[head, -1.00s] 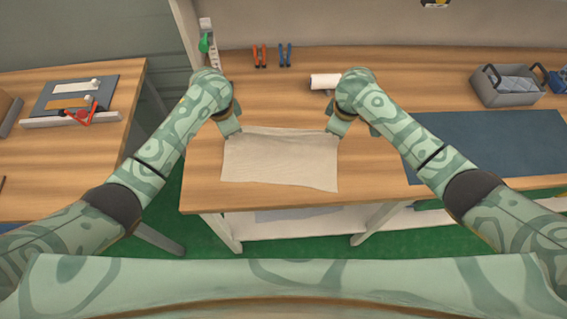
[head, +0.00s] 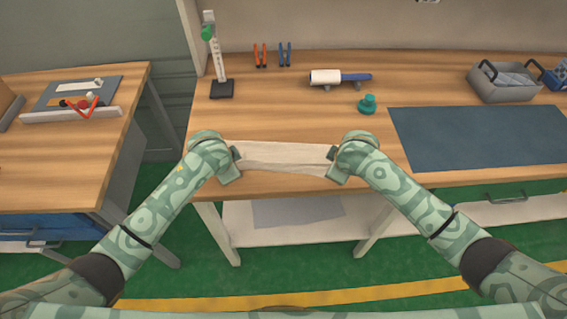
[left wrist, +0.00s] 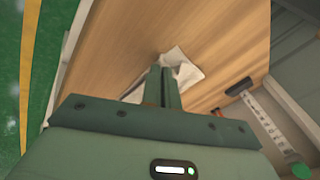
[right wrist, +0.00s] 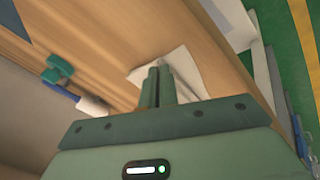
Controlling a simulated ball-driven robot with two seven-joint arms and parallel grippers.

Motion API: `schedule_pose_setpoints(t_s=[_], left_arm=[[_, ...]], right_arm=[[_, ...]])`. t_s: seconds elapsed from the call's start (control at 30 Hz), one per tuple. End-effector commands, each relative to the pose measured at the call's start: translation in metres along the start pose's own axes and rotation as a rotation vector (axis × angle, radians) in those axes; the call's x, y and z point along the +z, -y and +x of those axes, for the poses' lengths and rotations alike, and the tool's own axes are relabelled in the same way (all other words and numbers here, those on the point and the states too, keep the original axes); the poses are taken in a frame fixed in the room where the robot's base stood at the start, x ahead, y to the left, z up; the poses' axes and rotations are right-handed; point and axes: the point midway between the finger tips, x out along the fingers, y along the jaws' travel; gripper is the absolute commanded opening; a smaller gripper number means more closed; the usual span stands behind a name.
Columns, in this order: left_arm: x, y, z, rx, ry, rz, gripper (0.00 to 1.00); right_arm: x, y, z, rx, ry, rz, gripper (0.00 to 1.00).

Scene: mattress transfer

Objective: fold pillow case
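The pillow case (head: 285,155) is a beige cloth near the front edge of the wooden table, doubled into a narrow strip between my two grippers. My left gripper (head: 235,162) is at its left end and my right gripper (head: 333,162) is at its right end. In the left wrist view, the fingers (left wrist: 163,86) are together at the pale cloth (left wrist: 186,70). In the right wrist view, the fingers (right wrist: 158,84) are also together, with the cloth (right wrist: 183,66) at the tips. Both look shut on the cloth; the pinched parts are hidden by the fingers.
A green-topped gauge stand (head: 221,88), a white-and-blue roller tool (head: 340,77) and a green knob-like piece (head: 367,104) stand behind. A dark blue mat (head: 480,138) and a grey basket (head: 505,85) are to the right. The wood behind the cloth is clear.

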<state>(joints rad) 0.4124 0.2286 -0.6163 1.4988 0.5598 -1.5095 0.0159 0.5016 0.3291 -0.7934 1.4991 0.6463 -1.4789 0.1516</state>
Motion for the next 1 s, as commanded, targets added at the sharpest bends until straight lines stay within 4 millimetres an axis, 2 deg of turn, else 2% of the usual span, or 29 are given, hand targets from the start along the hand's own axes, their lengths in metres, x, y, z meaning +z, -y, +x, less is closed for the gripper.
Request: schedule_pose_setpoints(t_s=[0.3,0.43,0.47,0.83,1.0], left_arm=[[0.003,0.001,0.002,-0.014,-0.002,-0.002,0.0],[0.002,0.0,0.001,-0.013,-0.003,-0.002,0.38],[0.002,0.0,0.001,-0.013,-0.003,-0.002,0.4],[0.001,-0.004,0.001,-0.005,-0.006,-0.001,0.4],[-0.002,-0.001,-0.024,-0.007,-0.01,-0.003,0.4]], right_arm=[[0.003,-0.001,0.002,0.015,0.0,0.002,0.0],[0.003,0.0,0.002,0.013,-0.001,0.002,0.38],[0.003,0.0,0.002,0.013,-0.002,0.002,0.4],[0.002,0.003,0.002,0.006,-0.002,0.001,0.4],[0.0,0.0,-0.023,0.008,-0.006,0.001,0.4]])
